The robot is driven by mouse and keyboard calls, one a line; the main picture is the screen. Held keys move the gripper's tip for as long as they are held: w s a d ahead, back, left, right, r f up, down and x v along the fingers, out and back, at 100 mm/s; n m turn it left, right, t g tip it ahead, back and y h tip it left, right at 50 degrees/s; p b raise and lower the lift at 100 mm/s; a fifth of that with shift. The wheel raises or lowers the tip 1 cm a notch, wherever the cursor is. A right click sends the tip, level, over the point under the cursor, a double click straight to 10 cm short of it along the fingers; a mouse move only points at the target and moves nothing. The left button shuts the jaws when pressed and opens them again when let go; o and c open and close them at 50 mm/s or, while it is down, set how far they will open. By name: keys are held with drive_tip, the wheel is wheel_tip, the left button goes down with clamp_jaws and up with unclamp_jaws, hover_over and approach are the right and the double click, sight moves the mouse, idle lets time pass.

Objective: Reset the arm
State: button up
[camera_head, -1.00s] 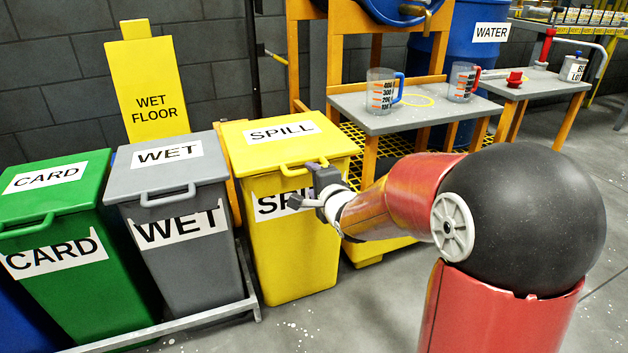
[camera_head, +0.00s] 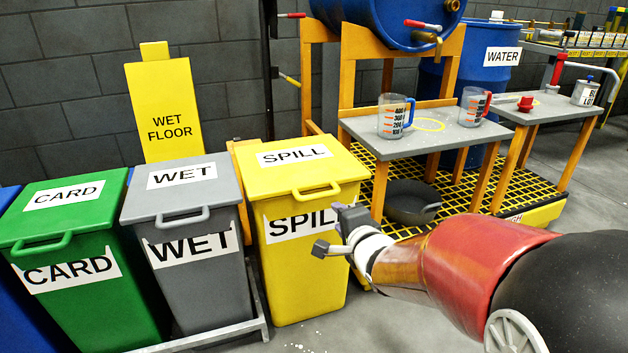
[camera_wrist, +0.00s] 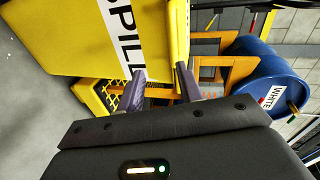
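My gripper (camera_head: 328,230) is in front of the yellow SPILL bin (camera_head: 300,262), near its right front side. Its two fingers stand apart with nothing between them. In the wrist view my gripper (camera_wrist: 162,82) also shows two spread fingers, with the yellow SPILL bin (camera_wrist: 90,35) beyond them. My arm reaches in from the lower right of the head view. Whether a fingertip touches the bin I cannot tell.
A grey WET bin (camera_head: 195,280) and a green CARD bin (camera_head: 85,300) stand left of the SPILL bin. A grey table (camera_head: 450,135) with a blue-handled jug (camera_head: 392,118) and a red-handled jug (camera_head: 472,106) stands right. A dark pan (camera_head: 411,203) sits on the yellow grating.

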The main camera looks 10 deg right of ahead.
drive_tip(key=s+r+n+g+p, duration=0.3)
drive_tip(key=s+n, duration=0.2)
drive_tip(key=s, duration=0.3)
drive_tip(key=s+r+n+g+h+p, duration=0.1)
drive_tip(key=s+r+n+g+p, duration=0.2)
drive_tip(key=s+n, duration=0.2)
drive_tip(key=s+d+r+n+g+h+p, duration=0.1)
drive_tip(key=s+r+n+g+p, duration=0.2)
drive_tip(key=s, duration=0.9)
drive_tip(key=shift+r+n, duration=0.5)
drive_tip(key=shift+n, duration=0.5)
